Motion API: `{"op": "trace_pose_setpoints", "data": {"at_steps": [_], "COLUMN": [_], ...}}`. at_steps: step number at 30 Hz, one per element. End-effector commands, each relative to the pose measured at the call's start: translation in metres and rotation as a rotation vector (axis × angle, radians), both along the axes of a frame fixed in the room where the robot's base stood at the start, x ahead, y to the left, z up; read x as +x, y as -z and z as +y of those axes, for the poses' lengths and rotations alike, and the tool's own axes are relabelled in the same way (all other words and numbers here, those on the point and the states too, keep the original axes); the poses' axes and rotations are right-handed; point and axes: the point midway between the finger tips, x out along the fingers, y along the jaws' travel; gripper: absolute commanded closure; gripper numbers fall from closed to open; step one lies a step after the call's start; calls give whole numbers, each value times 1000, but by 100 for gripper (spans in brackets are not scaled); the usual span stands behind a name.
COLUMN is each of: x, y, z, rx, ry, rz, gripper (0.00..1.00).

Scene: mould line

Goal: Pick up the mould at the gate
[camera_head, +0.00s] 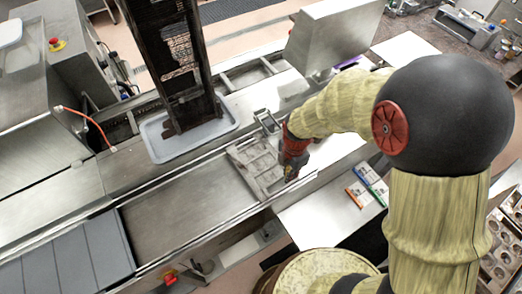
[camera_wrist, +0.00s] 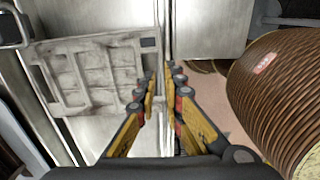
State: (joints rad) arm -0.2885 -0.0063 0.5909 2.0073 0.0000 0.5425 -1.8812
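The mould (camera_head: 243,158) is a pale grey, shallow tray with several compartments. It lies flat on the metal conveyor, near its front rail, in the head view. In the wrist view the mould (camera_wrist: 95,72) fills the upper left, looks empty and has smudged surfaces. My gripper (camera_head: 289,178) is low at the mould's right end and hides part of that edge. In the wrist view my gripper (camera_wrist: 162,74) shows both fingers with a narrow gap between them, the left finger overlapping the mould's right edge. I see nothing clamped in the gap. Whether the fingers touch the mould is unclear.
A small metal frame (camera_head: 267,121) stands behind the mould. A dark tall column (camera_head: 172,65) rises from a pale tray (camera_head: 160,147) at the back left. Coloured boxes (camera_head: 368,185) lie on a side surface to the right. The belt left of the mould (camera_head: 180,208) is clear.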

Motion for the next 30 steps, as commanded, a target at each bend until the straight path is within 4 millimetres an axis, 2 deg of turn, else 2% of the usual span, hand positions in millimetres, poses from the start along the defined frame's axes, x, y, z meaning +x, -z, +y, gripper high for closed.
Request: {"op": "trace_pose_setpoints", "data": {"at_steps": [9, 14, 24, 30], "x": [-2, -2, -5, -5], "y": [31, 37, 80, 82], "z": [2, 2, 3, 4], "rx": [-2, -2, -2, -2], "ry": [-40, -39, -37, -37], "rz": [8, 8, 8, 6], "gripper": [90, 90, 90, 90]}}
